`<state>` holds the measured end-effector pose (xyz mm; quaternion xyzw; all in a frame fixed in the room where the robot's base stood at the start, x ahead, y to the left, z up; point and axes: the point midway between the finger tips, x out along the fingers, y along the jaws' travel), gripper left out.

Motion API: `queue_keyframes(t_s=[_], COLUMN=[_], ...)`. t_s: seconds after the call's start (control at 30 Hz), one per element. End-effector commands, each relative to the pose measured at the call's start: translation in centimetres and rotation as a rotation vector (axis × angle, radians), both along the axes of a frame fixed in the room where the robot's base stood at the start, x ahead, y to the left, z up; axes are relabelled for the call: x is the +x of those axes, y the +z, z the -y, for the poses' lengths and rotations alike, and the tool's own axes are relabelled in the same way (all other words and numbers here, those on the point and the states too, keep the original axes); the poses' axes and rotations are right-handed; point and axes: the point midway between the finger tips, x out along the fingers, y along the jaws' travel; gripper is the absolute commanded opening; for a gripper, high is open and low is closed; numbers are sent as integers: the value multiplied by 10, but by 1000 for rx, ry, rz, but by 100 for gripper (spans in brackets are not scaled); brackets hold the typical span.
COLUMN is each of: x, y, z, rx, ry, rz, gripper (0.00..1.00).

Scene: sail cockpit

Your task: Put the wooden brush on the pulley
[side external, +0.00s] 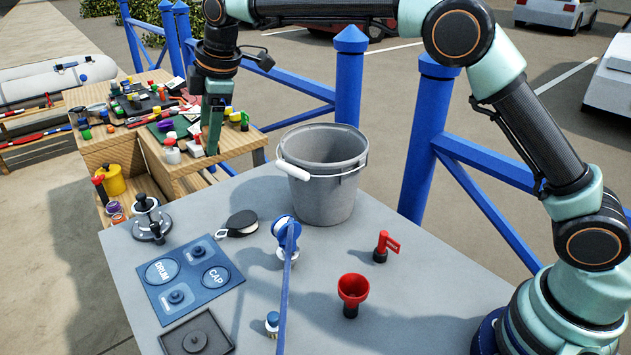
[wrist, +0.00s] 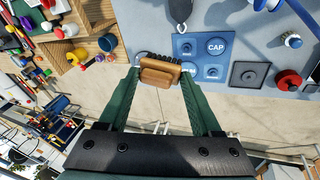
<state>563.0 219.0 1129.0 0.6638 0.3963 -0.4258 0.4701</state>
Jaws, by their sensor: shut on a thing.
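The wooden brush (wrist: 160,73) is brown with dark bristles along one side. In the wrist view it sits between the two fingertips of my gripper (wrist: 160,80), which is shut on it. In the side view my gripper (side external: 212,150) points down by the cluttered wooden bench, left of and beyond the grey table; I cannot make out the brush there. The pulley (side external: 240,223) is a black rounded block with a pale end, lying on the grey table left of the bucket. A dark part of it shows at the top of the wrist view (wrist: 181,11). The brush is apart from it.
A grey bucket (side external: 322,180) stands on the table behind the pulley. A blue panel (side external: 190,277), a black post on a round base (side external: 150,225), a blue-and-white fitting with a strap (side external: 286,233), a red cup (side external: 352,290) and a black tray (side external: 197,336) are nearby.

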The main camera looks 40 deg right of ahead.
Motion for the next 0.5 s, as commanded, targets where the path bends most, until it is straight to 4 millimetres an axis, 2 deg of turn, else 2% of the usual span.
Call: queue_keyframes(t_s=[0.17,0.27,0.5], x=[12,13,12], y=[-1,-9,-63], z=[8,9,10], rx=[0,-1,-2], ry=[-20,-22,-22], rz=[0,-3,-6], gripper=[11,11,11])
